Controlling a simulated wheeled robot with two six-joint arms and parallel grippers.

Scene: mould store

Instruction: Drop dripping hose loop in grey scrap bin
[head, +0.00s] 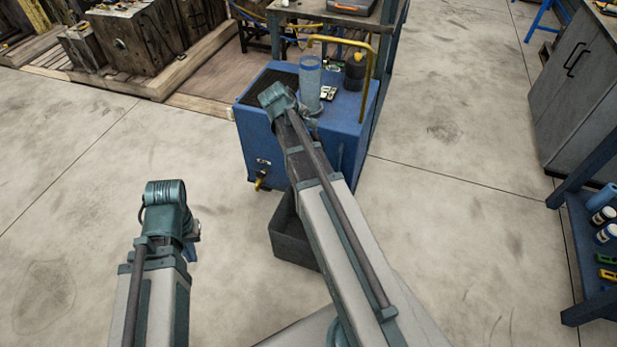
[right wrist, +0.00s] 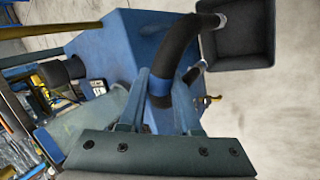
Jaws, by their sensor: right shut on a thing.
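In the right wrist view my right gripper (right wrist: 163,88) is shut on a thick black hose loop (right wrist: 180,48) near a blue band. The hose curves up and right to a pale metal end. The grey scrap bin (right wrist: 240,64) is an open, dark box at the upper right; the hose end overlaps its edge in the picture. In the head view the bin (head: 289,240) stands on the floor before the blue cart, partly behind my right arm. My right gripper (head: 308,122) is over the cart, mostly hidden, and the hose cannot be made out. My left gripper (head: 191,245) is low at left, its jaws unclear.
The blue cart (head: 262,150) carries a clear cylinder (head: 309,85), a dark bottle (head: 355,72) and a yellow handle (head: 371,60). Wooden crates stand back left. A grey cabinet (head: 570,85) and blue shelf are at right. Floor at left is clear.

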